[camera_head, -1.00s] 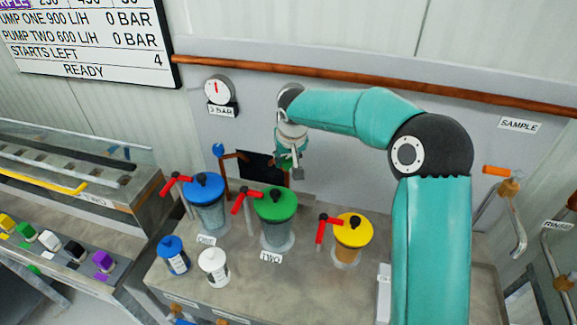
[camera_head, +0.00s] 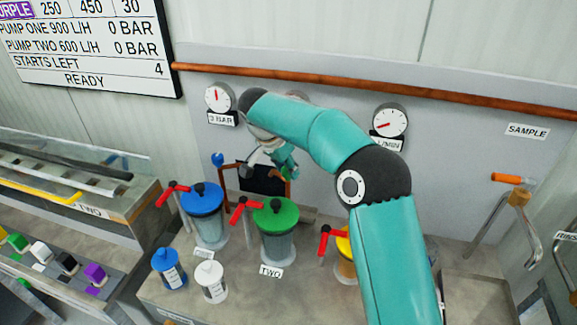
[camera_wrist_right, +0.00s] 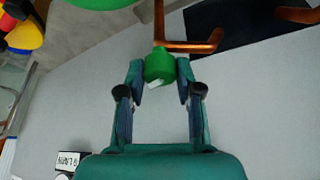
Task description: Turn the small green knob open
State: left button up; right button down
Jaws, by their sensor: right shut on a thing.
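The small green knob (camera_wrist_right: 160,66) sits at the end of a copper pipe (camera_wrist_right: 188,46) in the right wrist view. It carries a small white mark. My right gripper (camera_wrist_right: 160,74) has its two fingers on either side of the knob and is shut on it. In the head view, the right gripper (camera_head: 285,165) is by the copper pipes at the dark opening in the back panel, partly behind my own arm. Only a bit of the green knob (camera_head: 291,176) shows there. My left gripper is not in view.
Below stand vessels with blue (camera_head: 202,197), green (camera_head: 276,215) and partly hidden yellow lids, with red handles beside them. A small blue knob (camera_head: 217,159) is left of the gripper. Gauges (camera_head: 390,121) and a copper rail (camera_head: 370,90) are on the back panel.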

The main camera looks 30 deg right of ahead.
jog(key=shift+w+r+m+g+p, duration=0.1)
jog(key=shift+m+g+p, duration=0.35)
jog(key=shift+m, duration=0.45)
jog(key=shift+w+r+m+g+p, duration=0.1)
jog(key=shift+m+g+p, duration=0.15)
jog(key=shift+m+p, duration=0.5)
jog(key=shift+f+m, duration=0.1)
jog(key=shift+m, duration=0.15)
jog(key=c, duration=0.8)
grip_release()
jog(key=shift+a, duration=0.1)
jog(key=shift+v, duration=3.65)
